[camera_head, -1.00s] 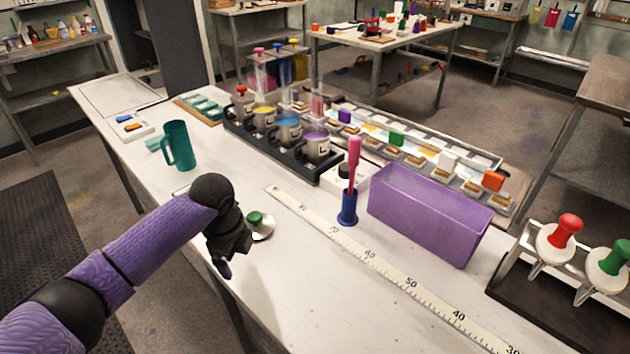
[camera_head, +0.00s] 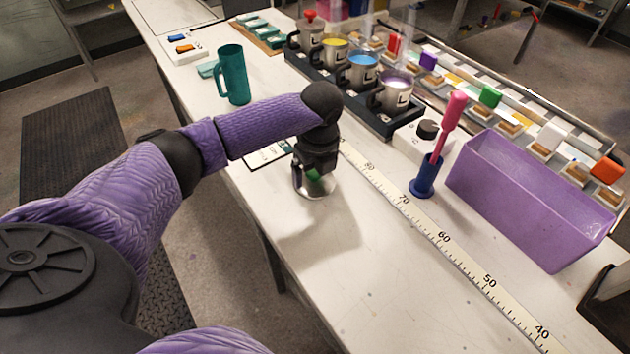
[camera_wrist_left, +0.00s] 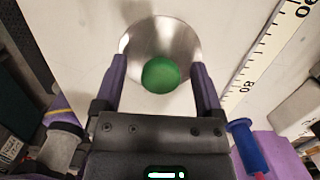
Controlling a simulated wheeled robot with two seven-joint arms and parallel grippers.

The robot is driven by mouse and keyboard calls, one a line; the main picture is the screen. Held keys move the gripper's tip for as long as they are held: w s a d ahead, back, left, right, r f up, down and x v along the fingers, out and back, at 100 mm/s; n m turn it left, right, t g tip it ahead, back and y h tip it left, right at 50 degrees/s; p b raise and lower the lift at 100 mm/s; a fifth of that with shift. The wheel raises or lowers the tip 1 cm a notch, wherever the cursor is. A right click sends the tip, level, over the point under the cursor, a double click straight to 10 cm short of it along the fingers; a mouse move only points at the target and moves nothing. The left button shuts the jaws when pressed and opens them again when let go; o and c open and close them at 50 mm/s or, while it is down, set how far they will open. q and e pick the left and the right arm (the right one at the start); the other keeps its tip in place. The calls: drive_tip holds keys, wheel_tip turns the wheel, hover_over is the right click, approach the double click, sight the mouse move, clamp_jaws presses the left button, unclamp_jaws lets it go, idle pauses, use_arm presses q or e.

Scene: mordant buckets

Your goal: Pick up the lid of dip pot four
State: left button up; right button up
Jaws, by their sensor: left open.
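A round silver lid with a green knob (camera_head: 318,191) lies on the white worktop, partly hidden by my left gripper (camera_head: 314,176). In the left wrist view the shiny lid (camera_wrist_left: 160,38) is seen from above. Its green knob (camera_wrist_left: 160,76) sits between the two open fingers of my left gripper (camera_wrist_left: 160,66); I cannot tell whether they touch it. The fourth pot in the dark rack (camera_head: 394,94) is an open metal pot with pale purple contents. My right gripper is out of view.
A measuring strip (camera_head: 445,238) runs along the worktop right of the lid. A blue holder with a pink tool (camera_head: 425,178), a purple bin (camera_head: 530,205) and a black-knobbed box (camera_head: 415,140) stand beyond it. A teal jug (camera_head: 234,76) stands at upper left. The front worktop is clear.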

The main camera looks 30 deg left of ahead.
use_arm(q)
drive_tip(key=shift+r, duration=0.1)
drive_tip(key=shift+c, duration=0.2)
clamp_jaws()
